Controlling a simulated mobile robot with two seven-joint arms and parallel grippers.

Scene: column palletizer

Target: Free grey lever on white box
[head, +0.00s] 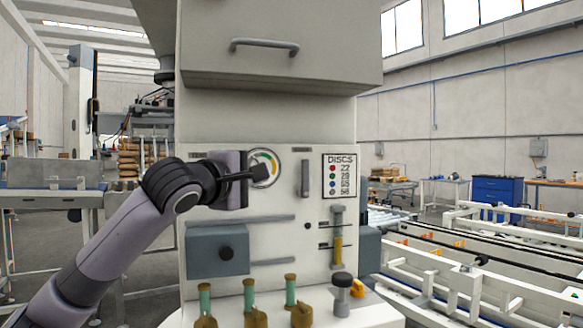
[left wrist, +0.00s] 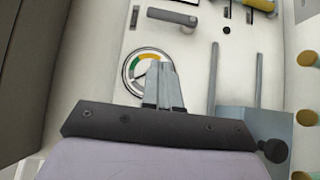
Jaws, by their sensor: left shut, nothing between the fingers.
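The white box (head: 270,235) is a tall cabinet with a panel facing me. The grey lever (head: 305,178) is a short upright bar on that panel, right of the round gauge (head: 268,165). In the left wrist view the lever (left wrist: 172,17) lies near the top edge, beyond the fingertips. My left gripper (head: 258,173) is in front of the gauge, shut and empty, its fingers pointing right. In the left wrist view the shut fingers (left wrist: 160,68) cover part of the gauge. They are apart from the lever. My right gripper is not in view.
A blue-grey block with a black knob (head: 217,252) sits on the panel below my left arm, between two slide rails. A handled drawer (head: 265,48) overhangs above.

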